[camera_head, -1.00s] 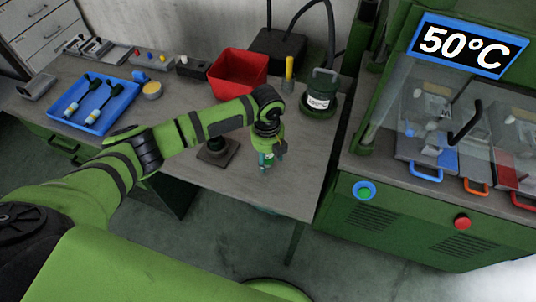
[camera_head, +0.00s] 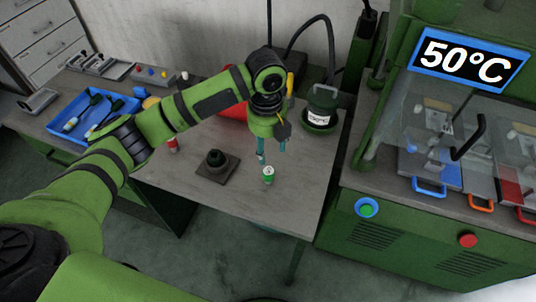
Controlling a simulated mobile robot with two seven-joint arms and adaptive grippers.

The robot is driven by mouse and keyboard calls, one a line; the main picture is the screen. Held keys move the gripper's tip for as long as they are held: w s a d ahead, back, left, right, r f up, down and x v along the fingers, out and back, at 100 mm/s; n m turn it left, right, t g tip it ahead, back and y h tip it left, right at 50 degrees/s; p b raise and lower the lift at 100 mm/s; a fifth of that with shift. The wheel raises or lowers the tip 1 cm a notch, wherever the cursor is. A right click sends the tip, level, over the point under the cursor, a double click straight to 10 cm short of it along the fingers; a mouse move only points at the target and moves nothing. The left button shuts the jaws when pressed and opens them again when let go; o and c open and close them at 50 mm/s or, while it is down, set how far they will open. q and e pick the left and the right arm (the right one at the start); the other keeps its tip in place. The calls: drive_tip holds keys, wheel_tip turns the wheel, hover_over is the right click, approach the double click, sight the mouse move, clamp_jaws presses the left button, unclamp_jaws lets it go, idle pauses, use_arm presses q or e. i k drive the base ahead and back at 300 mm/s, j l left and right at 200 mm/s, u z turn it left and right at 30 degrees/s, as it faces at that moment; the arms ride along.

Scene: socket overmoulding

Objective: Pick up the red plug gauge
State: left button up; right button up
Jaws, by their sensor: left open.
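A small red cylinder with a pale part (camera_head: 173,145), likely the red plug gauge, stands on the grey table, partly hidden by my left arm. A green and white cylinder (camera_head: 268,175) stands near the table's middle right. My left gripper (camera_head: 271,150) points down, open and empty, above and just behind the green cylinder; whether they touch is not clear. The gripper is well to the right of the red cylinder. My right gripper is not in view.
A dark square base with a black knob (camera_head: 217,166) sits between the two cylinders. A red bin (camera_head: 233,111) is mostly behind my arm. A green canister (camera_head: 321,106) stands back right. A blue tray (camera_head: 72,138) lies left. The table's front right is clear.

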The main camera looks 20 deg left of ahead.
sight(173, 143)
drive_tip(key=u, duration=1.4)
